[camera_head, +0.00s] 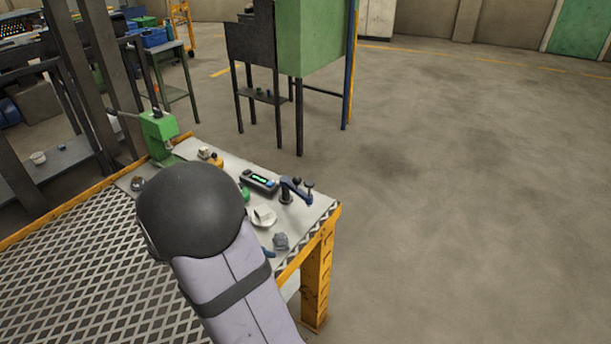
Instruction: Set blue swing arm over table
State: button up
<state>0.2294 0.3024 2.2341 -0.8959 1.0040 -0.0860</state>
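The blue swing arm (297,192) stands on a dark post near the far right corner of the light-topped table (316,212). It reaches to the right from the post, its outer end close to the table's right edge, with a dark knob above it. I cannot tell whether that end is inside the edge or past it. My own arm, with a dark round joint and a pale link, covers the front and middle of the table. My gripper does not show.
A meter with a green display (259,182) lies left of the swing arm. A white dish (263,217) and a grey lump (281,241) lie nearer. A green press (160,134) stands at the table's far left. Diamond-pattern grating (80,270) is at left; open floor (470,200) at right.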

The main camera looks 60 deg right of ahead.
aim_at(294, 182)
jog(key=w+d+n+h, duration=0.1)
jog(key=d, duration=0.3)
jog(key=w+d+r+n+h, duration=0.1)
jog(key=d+h, duration=0.1)
jog(key=d, duration=0.2)
jog(key=w+d+r+n+h, duration=0.1)
jog(key=w+d+h, duration=0.1)
jog(key=d, duration=0.3)
jog(key=shift+n+b, duration=0.35)
jog(key=shift+n, duration=0.05)
jog(key=w+d+n+h, duration=0.1)
jog(key=d, duration=0.2)
jog(key=w+d+r+n+t+h, duration=0.1)
jog(key=w+d+n+h, duration=0.1)
jog(key=d, duration=0.1)
jog(key=w+d+r+n+t+h, duration=0.1)
jog(key=w+d+n+h, duration=0.1)
jog(key=d, duration=0.1)
jog(key=shift+d+r, duration=0.15)
jog(key=shift+d, duration=0.2)
jog(key=shift+d, duration=0.1)
jog(key=d+p, duration=0.1)
jog(key=d, duration=0.6)
jog(key=shift+s, duration=0.2)
grip_shut()
